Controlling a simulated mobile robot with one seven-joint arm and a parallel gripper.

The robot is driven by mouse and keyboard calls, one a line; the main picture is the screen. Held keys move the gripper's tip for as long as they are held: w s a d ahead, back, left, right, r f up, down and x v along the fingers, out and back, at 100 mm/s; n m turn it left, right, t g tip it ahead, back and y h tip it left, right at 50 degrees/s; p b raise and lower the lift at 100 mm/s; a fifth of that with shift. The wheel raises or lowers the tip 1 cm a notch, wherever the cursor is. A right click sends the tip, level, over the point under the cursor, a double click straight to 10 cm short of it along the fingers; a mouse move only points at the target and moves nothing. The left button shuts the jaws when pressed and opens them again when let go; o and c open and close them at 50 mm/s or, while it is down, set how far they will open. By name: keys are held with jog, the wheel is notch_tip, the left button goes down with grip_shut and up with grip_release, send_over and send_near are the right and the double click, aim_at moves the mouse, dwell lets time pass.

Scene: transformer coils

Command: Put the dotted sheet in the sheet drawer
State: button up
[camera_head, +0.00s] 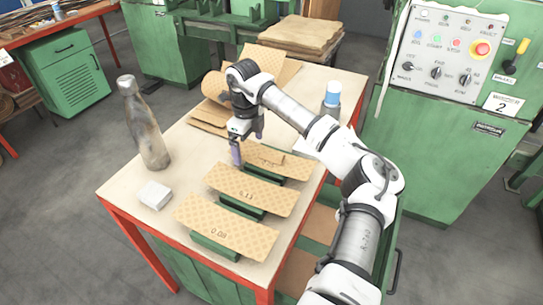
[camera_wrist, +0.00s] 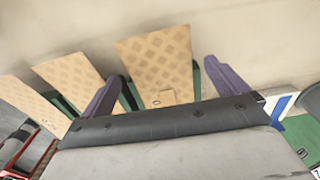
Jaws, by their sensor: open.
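Three tan patterned sheets lie on green holders on the table: a front one marked 0.08 (camera_head: 225,222), a middle one marked 0.13 (camera_head: 252,186), and a far one (camera_head: 285,165) whose marking I cannot read. Which is the dotted sheet I cannot tell for sure; the far one shows diamond-like patches in the wrist view (camera_wrist: 160,62). My gripper (camera_head: 236,158) is open and empty, above the far sheet's left end. Its purple fingers (camera_wrist: 164,72) straddle that sheet in the wrist view. An open green drawer (camera_head: 395,262) with tan inside shows at the table's right side, partly behind my arm.
A metal bottle (camera_head: 145,125) and a white block (camera_head: 155,194) stand at the table's left. A green control cabinet (camera_head: 440,130) stands to the right.

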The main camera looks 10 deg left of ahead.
jog(key=shift+f, duration=0.35)
dwell(0.4)
jog(key=c, duration=1.1)
jog(key=shift+r, duration=0.1)
